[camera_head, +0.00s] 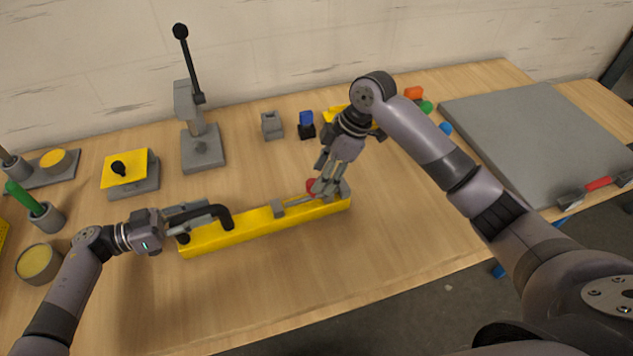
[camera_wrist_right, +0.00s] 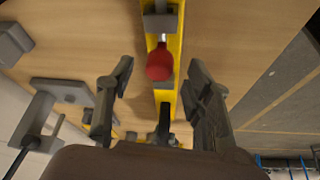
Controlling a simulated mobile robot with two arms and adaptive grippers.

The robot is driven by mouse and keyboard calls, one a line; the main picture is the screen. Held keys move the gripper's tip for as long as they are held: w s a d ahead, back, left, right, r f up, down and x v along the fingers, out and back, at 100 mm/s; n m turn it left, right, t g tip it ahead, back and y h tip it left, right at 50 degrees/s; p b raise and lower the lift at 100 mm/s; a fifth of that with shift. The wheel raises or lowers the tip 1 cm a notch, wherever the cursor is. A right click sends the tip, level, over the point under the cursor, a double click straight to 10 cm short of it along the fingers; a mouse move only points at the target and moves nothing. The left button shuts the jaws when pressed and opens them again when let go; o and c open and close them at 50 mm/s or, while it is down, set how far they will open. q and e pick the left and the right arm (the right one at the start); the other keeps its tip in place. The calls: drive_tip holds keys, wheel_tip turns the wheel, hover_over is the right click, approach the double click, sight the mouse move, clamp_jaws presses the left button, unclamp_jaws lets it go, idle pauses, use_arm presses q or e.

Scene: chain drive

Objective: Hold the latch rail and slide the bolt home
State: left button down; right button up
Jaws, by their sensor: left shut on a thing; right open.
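The yellow latch rail (camera_head: 250,228) lies on the wooden table, and a stretch of it also shows in the right wrist view (camera_wrist_right: 174,45). My left gripper (camera_head: 188,216) is shut on the black handle (camera_head: 214,212) at the rail's left end. The grey bolt (camera_head: 300,201) lies along the top of the rail. Its red knob (camera_wrist_right: 160,63) shows in the right wrist view, and partly in the head view beside my right gripper (camera_head: 326,188). My right gripper is open over the rail's right part, with its fingers on either side of the rail and knob.
A grey lever press (camera_head: 202,148) stands behind the rail. A box with a yellow top (camera_head: 127,168) and a cup with a green handle (camera_head: 46,216) are at the left. A large grey panel (camera_head: 540,135) lies at the right. The table front of the rail is clear.

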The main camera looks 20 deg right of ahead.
use_arm(q)
drive_tip(key=shift+f, duration=0.1)
drive_tip(key=shift+d, duration=0.1)
use_arm(e)
drive_tip(key=v, duration=0.7)
drive_tip(key=shift+r, duration=0.2)
drive_tip(key=shift+d, duration=0.1)
use_arm(q)
drive_tip(key=c, duration=1.3)
unclamp_jaws()
